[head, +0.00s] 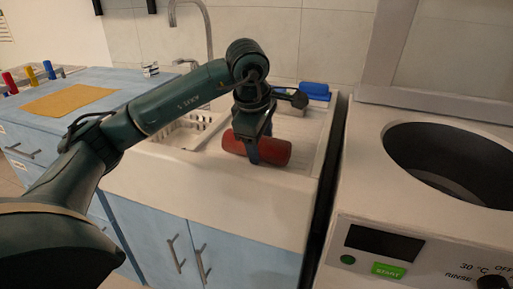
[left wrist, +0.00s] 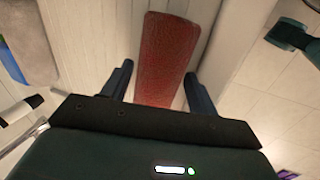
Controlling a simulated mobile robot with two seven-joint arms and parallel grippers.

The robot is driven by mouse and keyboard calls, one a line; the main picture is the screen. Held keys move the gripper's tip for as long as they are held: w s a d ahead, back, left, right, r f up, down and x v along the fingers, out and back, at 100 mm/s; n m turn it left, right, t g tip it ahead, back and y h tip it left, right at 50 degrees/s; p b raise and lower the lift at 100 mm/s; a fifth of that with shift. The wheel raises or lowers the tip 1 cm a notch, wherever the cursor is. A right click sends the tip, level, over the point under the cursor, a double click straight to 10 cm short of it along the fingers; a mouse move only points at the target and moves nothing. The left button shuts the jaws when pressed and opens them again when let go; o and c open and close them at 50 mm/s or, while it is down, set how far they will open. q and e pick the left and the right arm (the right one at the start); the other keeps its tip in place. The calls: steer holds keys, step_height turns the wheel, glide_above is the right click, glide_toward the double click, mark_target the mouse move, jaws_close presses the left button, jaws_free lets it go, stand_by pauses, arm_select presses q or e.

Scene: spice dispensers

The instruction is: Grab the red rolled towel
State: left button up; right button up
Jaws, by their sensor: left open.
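The red rolled towel (head: 272,152) lies on the white counter beside the sink in the head view. My left gripper (head: 259,150) is above it, with a finger reaching down in front of the towel. In the left wrist view the towel (left wrist: 165,55) lies lengthwise between the two open fingers of my left gripper (left wrist: 160,85), with a gap showing on each side. The towel's near end is hidden behind the gripper body. My right gripper is not in view.
A white basket (head: 185,133) sits in the sink left of the towel. A blue object (head: 315,90) lies behind it. The tap (head: 208,30) rises at the back. A washing machine (head: 430,185) stands to the right, past a narrow gap. An orange cloth (head: 68,99) lies on the left counter.

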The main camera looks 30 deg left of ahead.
arm_select(q)
steer(key=c, duration=0.8)
